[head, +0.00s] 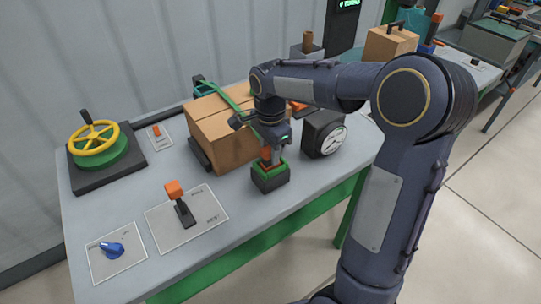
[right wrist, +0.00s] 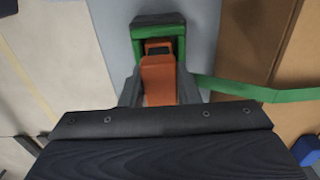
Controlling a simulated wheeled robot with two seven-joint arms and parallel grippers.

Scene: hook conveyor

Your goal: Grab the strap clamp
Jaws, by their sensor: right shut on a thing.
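The strap clamp (head: 270,181) is a dark block with a green top and an orange handle, standing on the grey table in front of the cardboard box. My right gripper (head: 270,151) reaches down over it from above. In the right wrist view, the two fingers of this gripper (right wrist: 160,92) are shut on either side of the clamp's orange handle (right wrist: 158,72), with the green frame of the clamp (right wrist: 137,37) just beyond. A green strap (right wrist: 262,95) runs off to the right there, along the box. My left gripper is not in view.
The cardboard box (head: 222,137) stands right behind the clamp. A dark gauge (head: 325,133) is close on its right. A yellow handwheel (head: 92,137), an orange-topped lever (head: 180,203) and a blue knob (head: 112,249) are to the left. The table's front edge is near.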

